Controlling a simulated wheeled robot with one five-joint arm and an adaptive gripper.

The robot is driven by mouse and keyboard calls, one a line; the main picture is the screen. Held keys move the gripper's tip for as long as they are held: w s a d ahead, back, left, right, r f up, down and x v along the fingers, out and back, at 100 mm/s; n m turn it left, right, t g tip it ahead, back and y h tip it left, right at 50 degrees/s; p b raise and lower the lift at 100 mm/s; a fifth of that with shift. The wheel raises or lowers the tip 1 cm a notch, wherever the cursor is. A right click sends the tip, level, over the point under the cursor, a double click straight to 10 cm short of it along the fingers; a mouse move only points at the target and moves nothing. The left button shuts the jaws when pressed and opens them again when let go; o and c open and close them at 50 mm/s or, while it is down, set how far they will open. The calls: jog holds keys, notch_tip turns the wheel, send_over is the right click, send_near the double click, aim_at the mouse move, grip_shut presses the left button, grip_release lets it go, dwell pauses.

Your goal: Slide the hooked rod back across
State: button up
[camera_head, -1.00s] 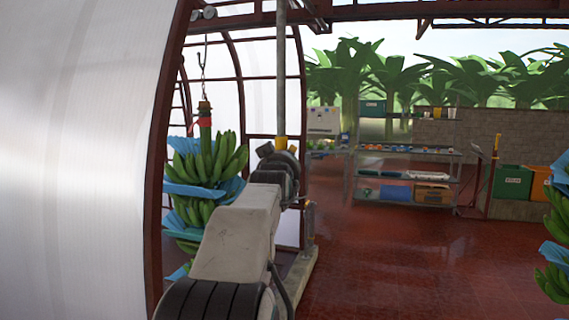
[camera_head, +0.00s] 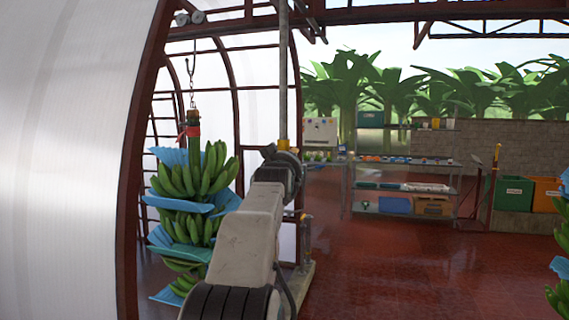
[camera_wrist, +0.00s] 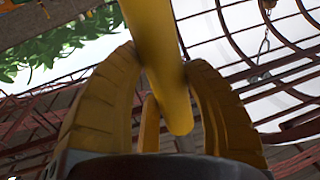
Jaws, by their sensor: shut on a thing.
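The rod (camera_head: 284,75) stands upright in the head view, a grey pole with a yellow lower end (camera_head: 284,143). Its top runs out of the picture, so I cannot see its hook. My gripper (camera_head: 283,154) is at the yellow end, partly hidden by my own arm. A banana bunch (camera_head: 190,180) with blue sheets hangs by a chain from a roller (camera_head: 188,18), left of the rod.
A dark red door frame (camera_head: 135,150) and a white curved wall (camera_head: 70,150) are close on the left. Another bunch (camera_head: 562,240) hangs at the right edge. Shelves (camera_head: 405,190) and bins (camera_head: 512,192) stand farther back. The red floor (camera_head: 420,270) in front of them is clear.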

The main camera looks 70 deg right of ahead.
jog(key=shift+d+r, duration=0.1)
jog(key=shift+d, duration=0.2)
jog(key=o, duration=1.3)
jog(key=shift+s+a, duration=0.35)
jog(key=shift+a, duration=1.6)
jog(key=shift+s+a, duration=0.4)
jog(key=shift+a, duration=1.55)
jog(key=shift+s+a, duration=0.35)
jog(key=shift+a, duration=1.6)
